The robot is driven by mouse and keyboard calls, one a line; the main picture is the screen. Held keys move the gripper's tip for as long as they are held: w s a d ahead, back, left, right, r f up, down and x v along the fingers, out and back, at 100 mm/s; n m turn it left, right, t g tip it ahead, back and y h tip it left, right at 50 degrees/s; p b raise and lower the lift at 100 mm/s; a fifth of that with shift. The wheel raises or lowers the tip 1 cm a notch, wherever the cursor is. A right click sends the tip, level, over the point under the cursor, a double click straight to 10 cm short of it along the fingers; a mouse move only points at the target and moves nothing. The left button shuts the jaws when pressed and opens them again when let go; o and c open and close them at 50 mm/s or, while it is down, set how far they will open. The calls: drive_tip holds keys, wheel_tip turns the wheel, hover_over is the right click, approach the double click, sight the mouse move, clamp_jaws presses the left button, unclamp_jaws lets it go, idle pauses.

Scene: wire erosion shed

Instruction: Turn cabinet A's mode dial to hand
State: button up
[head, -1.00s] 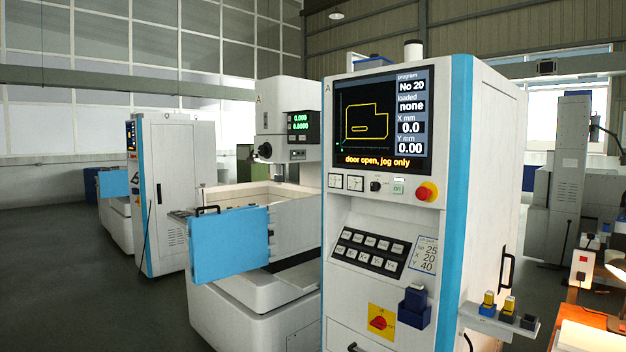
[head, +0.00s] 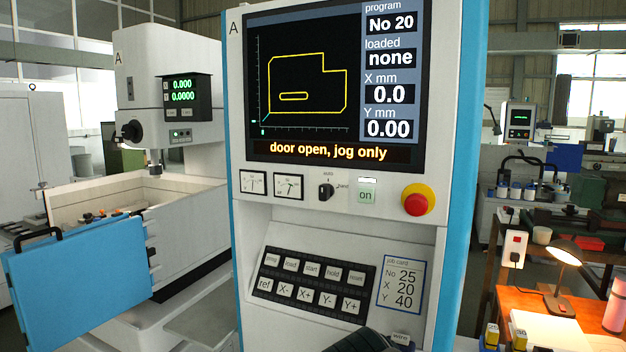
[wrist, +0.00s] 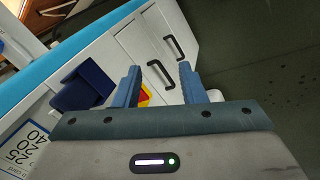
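Cabinet A's mode dial (head: 326,190) is a small black knob on the white panel below the screen, with "auto" above it and "hand" to its right. Its pointer is too small to read surely. The screen (head: 310,82) reads "door open, jog only". In the wrist view my gripper (wrist: 158,84) is open and empty. Its blue-grey fingers are spread, facing the cabinet's lower front, and the dial is not in that view.
The red emergency stop (head: 417,200) and lit "on" button (head: 366,196) sit right of the dial. Below are the keypad (head: 310,285) and job card (head: 401,285). The blue door (head: 80,270) stands at left. A blue holder (wrist: 88,88) and black handles (wrist: 161,73) are near my gripper.

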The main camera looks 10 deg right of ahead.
drive_tip(key=w+d+r+n+t+h+p, duration=0.1)
drive_tip(key=w+r+n+h+p, duration=0.2)
drive_tip(key=r+n, duration=0.35)
drive_tip(key=n+t+h+p, duration=0.3)
drive_tip(key=n+t+h, duration=0.2)
drive_tip(key=n+t, duration=0.9)
approach(322, 187)
drive_tip(key=w+d+n+g+p, duration=0.1)
drive_tip(key=w, duration=0.1)
drive_tip(key=w+d+r+n+g+p, duration=0.1)
drive_tip(key=w+d, duration=0.1)
drive_tip(key=w, duration=0.1)
drive_tip(key=w+d+r+n+g+p, duration=0.1)
drive_tip(key=w, duration=0.2)
drive_tip(key=shift+d+r, duration=0.15)
drive_tip(key=shift+d, duration=0.15)
drive_tip(key=shift+c, duration=0.4)
clamp_jaws()
